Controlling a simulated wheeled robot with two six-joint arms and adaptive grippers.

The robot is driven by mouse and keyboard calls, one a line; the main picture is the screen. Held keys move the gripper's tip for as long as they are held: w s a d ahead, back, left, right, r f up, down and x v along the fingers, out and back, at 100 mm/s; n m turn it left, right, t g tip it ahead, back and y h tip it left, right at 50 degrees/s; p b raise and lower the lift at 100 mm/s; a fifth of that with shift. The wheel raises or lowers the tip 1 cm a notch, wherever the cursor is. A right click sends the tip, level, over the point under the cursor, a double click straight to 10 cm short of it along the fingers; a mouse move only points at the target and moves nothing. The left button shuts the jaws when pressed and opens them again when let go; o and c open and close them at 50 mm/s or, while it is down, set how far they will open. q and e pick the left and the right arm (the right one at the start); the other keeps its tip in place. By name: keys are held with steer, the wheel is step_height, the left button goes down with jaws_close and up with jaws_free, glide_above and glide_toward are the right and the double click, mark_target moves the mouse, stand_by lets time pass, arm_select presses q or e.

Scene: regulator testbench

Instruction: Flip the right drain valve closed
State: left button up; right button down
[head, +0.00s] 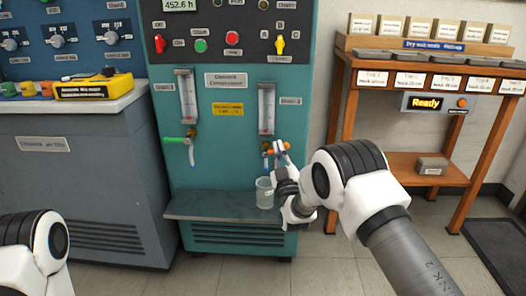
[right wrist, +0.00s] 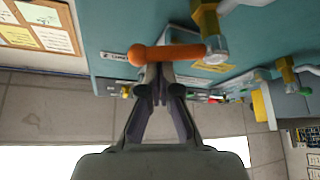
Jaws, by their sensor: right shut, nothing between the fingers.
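The right drain valve's orange handle (head: 272,151) is below the right glass tube on the teal cabinet, partly hidden by my gripper. In the right wrist view the orange handle (right wrist: 172,53) lies across the front of the fingers, joined to a silver nut on a brass body (right wrist: 207,18). My right gripper (head: 281,158) is at this handle. In the right wrist view the fingertips (right wrist: 159,76) are shut with nothing between them, close to the handle; I cannot tell whether they touch it. My left gripper is out of view.
The left drain valve has a green handle (head: 174,140). A clear beaker (head: 264,193) stands on the cabinet's shelf (head: 215,208), just left of my right wrist. A grey bench (head: 75,190) is at left and a wooden rack (head: 345,120) at right.

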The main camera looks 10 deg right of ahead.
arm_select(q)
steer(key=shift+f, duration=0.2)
arm_select(e)
steer(key=shift+s+d+f+m+h, duration=0.1)
steer(key=shift+d+f+m+h, duration=0.15)
steer(key=shift+f+m+h, duration=0.5)
steer(key=shift+d+f+m+h, duration=0.3)
steer(key=shift+m+h, duration=0.25)
steer(key=shift+m, duration=0.5)
steer(key=shift+f, duration=0.1)
